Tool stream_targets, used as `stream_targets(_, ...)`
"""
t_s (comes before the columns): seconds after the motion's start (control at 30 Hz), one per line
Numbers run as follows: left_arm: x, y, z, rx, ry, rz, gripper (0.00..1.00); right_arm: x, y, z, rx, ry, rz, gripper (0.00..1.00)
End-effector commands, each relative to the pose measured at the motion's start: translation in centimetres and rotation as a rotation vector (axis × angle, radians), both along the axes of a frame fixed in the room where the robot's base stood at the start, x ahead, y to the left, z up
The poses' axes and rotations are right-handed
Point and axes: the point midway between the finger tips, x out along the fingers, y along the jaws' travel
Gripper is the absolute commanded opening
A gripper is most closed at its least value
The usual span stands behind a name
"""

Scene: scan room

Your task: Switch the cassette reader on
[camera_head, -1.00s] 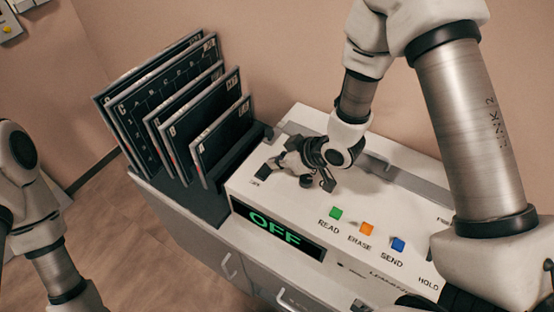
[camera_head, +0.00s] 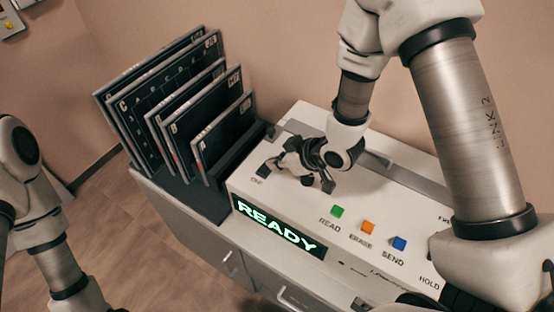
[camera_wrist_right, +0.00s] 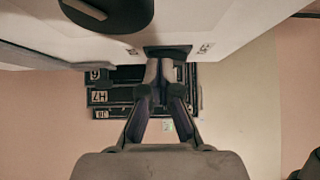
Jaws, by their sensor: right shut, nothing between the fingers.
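The cassette reader (camera_head: 300,125) is a white box with a sloped top, and its display (camera_head: 275,229) reads READY in green. A small dark power switch (camera_head: 263,171) sits at the left of its top. My right gripper (camera_head: 280,164) is shut and empty, with its tips close beside the switch. In the right wrist view the shut fingertips (camera_wrist_right: 160,66) overlap the dark switch (camera_wrist_right: 167,51); I cannot tell whether they touch it. My left arm shows at the left edge, but its gripper is out of view.
A dark rack holds several upright cassettes (camera_head: 190,110) left of the reader. Green READ (camera_head: 337,211), orange ERASE (camera_head: 368,227) and blue SEND (camera_head: 398,243) buttons lie along the reader's front. A grey cabinet (camera_head: 195,235) stands below. Floor is free at lower left.

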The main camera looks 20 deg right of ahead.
Motion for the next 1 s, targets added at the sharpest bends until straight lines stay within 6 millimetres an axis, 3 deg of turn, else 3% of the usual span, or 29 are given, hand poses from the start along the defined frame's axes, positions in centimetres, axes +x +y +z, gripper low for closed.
stream_targets(0.17,0.0,0.0,1.3,0.000,0.000,0.000,0.40,0.2,-0.1,1.4,0.000,-0.001,-0.001,0.00)
stream_targets(0.33,0.0,0.0,5.1,0.000,0.000,0.000,0.40,0.8,-0.2,5.3,0.000,-0.002,-0.004,0.00)
stream_targets(0.4,0.1,0.0,2.9,0.000,-0.002,0.000,0.40,0.1,-1.3,5.0,0.005,-0.004,-0.011,0.00)
stream_targets(0.53,0.0,0.0,1.9,0.000,0.001,0.000,0.40,-1.6,-3.0,7.3,0.008,-0.005,-0.011,0.00)
stream_targets(0.73,0.0,0.0,1.3,0.000,0.000,0.000,0.40,-3.4,-5.1,10.1,0.005,-0.004,-0.010,0.00)
stream_targets(1.0,0.0,0.0,1.3,0.000,0.000,0.000,0.40,-4.1,-5.6,10.9,0.000,0.000,-0.004,0.00)
